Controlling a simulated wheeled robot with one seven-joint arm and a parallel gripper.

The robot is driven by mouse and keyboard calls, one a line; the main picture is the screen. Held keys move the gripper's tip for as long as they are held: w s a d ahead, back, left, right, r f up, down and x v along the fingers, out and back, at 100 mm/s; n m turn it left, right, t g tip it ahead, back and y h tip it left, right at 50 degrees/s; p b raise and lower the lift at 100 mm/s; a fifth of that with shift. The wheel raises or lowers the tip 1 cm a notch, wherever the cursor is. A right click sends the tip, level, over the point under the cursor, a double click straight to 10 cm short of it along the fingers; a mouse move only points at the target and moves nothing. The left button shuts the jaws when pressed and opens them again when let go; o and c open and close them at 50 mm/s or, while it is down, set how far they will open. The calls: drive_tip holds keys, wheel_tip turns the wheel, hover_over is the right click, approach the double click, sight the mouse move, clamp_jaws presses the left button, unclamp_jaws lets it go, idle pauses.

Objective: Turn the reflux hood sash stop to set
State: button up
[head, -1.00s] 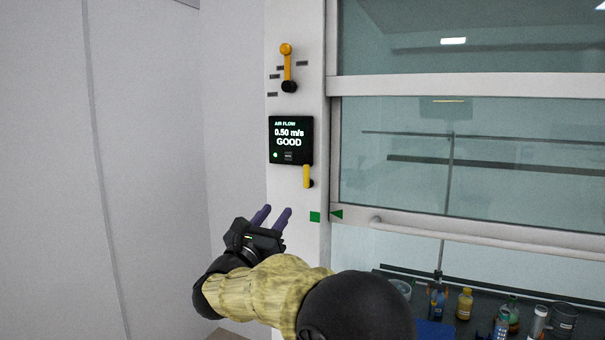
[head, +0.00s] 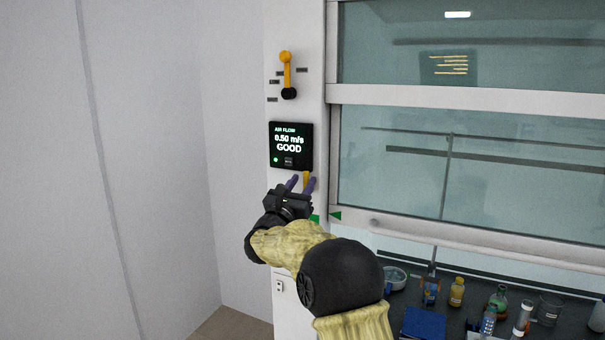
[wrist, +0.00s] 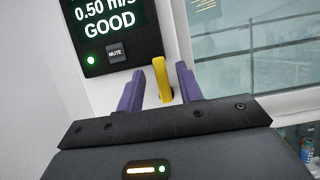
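The sash stop is most likely the small yellow lever (head: 306,179) below the airflow display on the hood's left post. In the wrist view the yellow lever (wrist: 162,78) hangs nearly straight down between my two purple fingers. My gripper (head: 301,184) is open around the lever, with a finger on each side. In the wrist view my gripper (wrist: 162,85) shows a gap on both sides of the lever, so it does not clamp it. The lever's lower end is partly hidden in the head view.
The airflow display (head: 291,145) reads 0.50 m/s GOOD. A longer yellow-orange handle (head: 287,70) with label plates sits above it. The glass sash (head: 470,170) is to the right, above a bench with bottles (head: 457,292) and a blue item (head: 424,323).

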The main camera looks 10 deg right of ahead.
drive_tip(key=shift+w+d+r, duration=0.15)
drive_tip(key=shift+w+d, duration=0.05)
drive_tip(key=shift+w, duration=0.1)
drive_tip(key=shift+c, duration=0.5)
clamp_jaws()
